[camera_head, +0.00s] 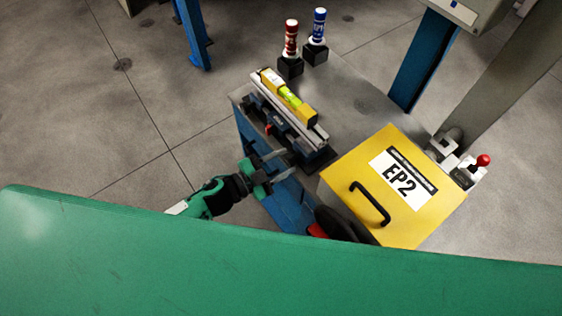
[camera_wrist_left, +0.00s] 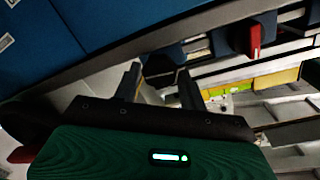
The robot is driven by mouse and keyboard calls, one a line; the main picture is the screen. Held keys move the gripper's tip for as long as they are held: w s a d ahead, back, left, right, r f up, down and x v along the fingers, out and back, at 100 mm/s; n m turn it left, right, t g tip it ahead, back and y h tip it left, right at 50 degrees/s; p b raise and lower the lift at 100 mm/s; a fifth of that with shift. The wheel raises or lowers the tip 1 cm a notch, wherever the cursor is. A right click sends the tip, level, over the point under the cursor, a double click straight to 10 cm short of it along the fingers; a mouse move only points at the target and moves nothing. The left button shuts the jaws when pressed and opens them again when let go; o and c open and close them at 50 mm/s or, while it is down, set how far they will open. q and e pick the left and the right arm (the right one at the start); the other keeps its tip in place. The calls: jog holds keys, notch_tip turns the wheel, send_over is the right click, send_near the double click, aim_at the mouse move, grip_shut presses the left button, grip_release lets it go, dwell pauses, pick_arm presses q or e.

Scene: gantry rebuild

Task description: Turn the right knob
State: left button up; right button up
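A red knob (camera_wrist_left: 255,38) sits on a blue front panel in the left wrist view, up and right of my left gripper's fingers (camera_wrist_left: 160,88). A dark shape beside it may be another knob; I cannot tell. In the head view my left gripper (camera_head: 279,164) is in front of the blue device (camera_head: 283,127) at the table's left edge. Its two fingers are apart with nothing between them, and they point toward the device. A tiny reddish spot on the device (camera_head: 269,130) may be a knob.
A yellow spirit level (camera_head: 288,95) lies on a rail above the device. A yellow EP2 box (camera_head: 430,215) with a black handle stands to the right. Red (camera_head: 291,38) and blue (camera_head: 319,26) cylinders stand behind. A red-topped lever (camera_head: 482,160) is far right.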

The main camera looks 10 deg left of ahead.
pick_arm(q)
jog(key=shift+o, duration=1.3)
jog(key=shift+f+n, duration=0.1)
jog(key=shift+n, duration=0.2)
pick_arm(e)
jog(key=shift+d, duration=0.2)
